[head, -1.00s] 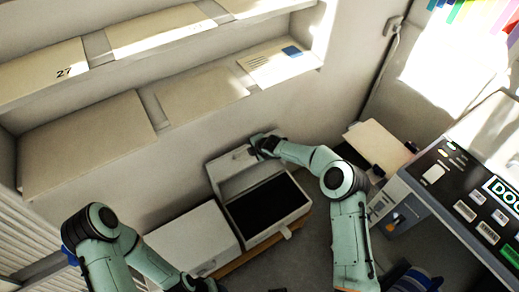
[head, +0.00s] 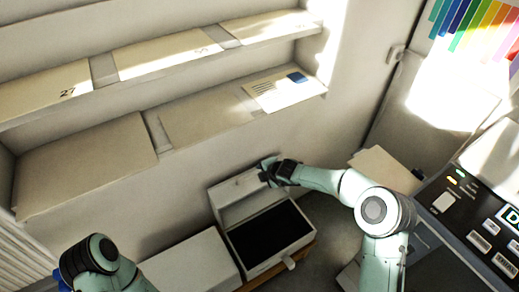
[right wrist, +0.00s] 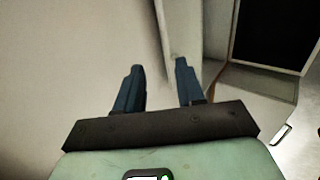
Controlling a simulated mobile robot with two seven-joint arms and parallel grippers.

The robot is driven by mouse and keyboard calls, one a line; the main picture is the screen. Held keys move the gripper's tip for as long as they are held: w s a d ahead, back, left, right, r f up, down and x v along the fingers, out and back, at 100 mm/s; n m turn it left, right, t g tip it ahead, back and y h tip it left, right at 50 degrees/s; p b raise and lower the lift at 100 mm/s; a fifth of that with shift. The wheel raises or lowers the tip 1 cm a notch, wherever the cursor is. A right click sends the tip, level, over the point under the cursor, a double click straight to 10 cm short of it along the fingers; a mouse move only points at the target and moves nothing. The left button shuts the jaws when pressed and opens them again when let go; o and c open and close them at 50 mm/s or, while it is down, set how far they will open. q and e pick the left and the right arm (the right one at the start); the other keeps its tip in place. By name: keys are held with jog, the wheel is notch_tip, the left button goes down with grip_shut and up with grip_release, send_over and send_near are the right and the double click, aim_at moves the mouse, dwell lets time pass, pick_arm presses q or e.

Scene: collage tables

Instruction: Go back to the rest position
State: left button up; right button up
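An open box (head: 290,262) with a dark interior stands below the shelves in the head view, its pale lid (head: 238,190) raised at the back. My right gripper (head: 268,170) is at the upper right edge of the lid. In the right wrist view its two dark blue fingers (right wrist: 157,82) are apart, with the pale lid edge (right wrist: 178,25) just beyond them. I cannot tell whether a finger touches the lid. The dark box interior also shows there at upper right. My left arm comes in at the lower left; its gripper is below the frame.
A closed pale box (head: 190,262) stands left of the open one. Shelves with folders (head: 85,165) run along the wall behind. At the right are a control panel (head: 470,215) with buttons and some pale folders (head: 380,165). Grey floor lies between the boxes and panel.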

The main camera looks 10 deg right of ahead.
jog(key=s+d+f+n+g+h, duration=0.2)
jog(key=s+d+f+n+g, duration=0.15)
jog(key=s+f+n, duration=1.6)
pick_arm(q)
jog(key=shift+w+r+p, duration=0.25)
jog(key=shift+r+p, duration=0.1)
jog(key=shift+r, duration=0.1)
jog(key=shift+w+r+p, duration=0.2)
jog(key=shift+r+p, duration=0.15)
jog(key=shift+r, duration=0.1)
pick_arm(e)
jog(key=s+a+f+n+g+y, duration=0.1)
jog(key=s+n+g, duration=0.4)
jog(key=s+n, duration=2)
jog(key=shift+a+f+n+y, duration=0.25)
jog(key=shift+a+n+y, duration=0.2)
jog(key=shift+y, duration=0.25)
pick_arm(q)
jog(key=shift+c, duration=0.3)
